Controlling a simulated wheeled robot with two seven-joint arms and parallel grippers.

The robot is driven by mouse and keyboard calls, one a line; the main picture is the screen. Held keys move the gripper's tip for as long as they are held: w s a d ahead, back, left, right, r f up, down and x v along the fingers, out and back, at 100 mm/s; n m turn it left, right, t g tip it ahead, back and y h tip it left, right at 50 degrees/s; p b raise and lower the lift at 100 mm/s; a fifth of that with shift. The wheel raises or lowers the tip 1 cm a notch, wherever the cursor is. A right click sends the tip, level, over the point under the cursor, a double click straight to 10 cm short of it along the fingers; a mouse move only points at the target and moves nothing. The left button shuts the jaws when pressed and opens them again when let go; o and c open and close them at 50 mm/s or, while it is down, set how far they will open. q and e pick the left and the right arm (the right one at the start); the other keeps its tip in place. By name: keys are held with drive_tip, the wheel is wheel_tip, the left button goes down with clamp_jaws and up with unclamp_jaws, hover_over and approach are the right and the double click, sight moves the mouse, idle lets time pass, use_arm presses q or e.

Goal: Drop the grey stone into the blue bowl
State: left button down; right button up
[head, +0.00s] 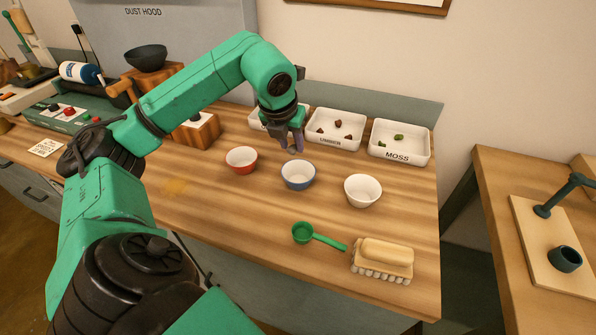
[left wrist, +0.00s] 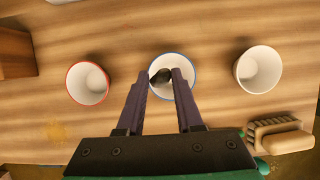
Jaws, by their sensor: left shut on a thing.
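My left gripper (head: 292,146) hangs over the blue bowl (head: 298,176), with its fingers pointing down. In the left wrist view the fingertips (left wrist: 163,77) are shut on a dark grey stone (left wrist: 160,76). The stone lies over the open mouth of the blue-rimmed bowl (left wrist: 182,92), a little left of its centre there. In the head view the stone is too small and covered by the fingers to make out clearly. My right gripper is in neither view.
A red bowl (head: 241,161) stands left of the blue bowl and a white bowl (head: 362,191) right of it. Labelled trays (head: 399,155) stand behind. A green scoop (head: 303,233) and a brush (head: 384,256) lie in front. Bare wood lies front left.

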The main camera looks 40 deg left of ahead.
use_arm(q)
drive_tip(key=c, duration=0.6)
unclamp_jaws()
drive_tip(key=shift+s+r, duration=0.1)
drive_tip(key=shift+o, duration=0.6)
drive_tip(key=p+v, duration=0.3)
drive_tip(key=v, duration=1.1)
drive_tip(key=shift+r, duration=0.15)
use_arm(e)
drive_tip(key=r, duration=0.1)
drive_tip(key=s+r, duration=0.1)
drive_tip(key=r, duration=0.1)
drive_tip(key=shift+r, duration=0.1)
use_arm(q)
drive_tip(key=shift+d, duration=0.1)
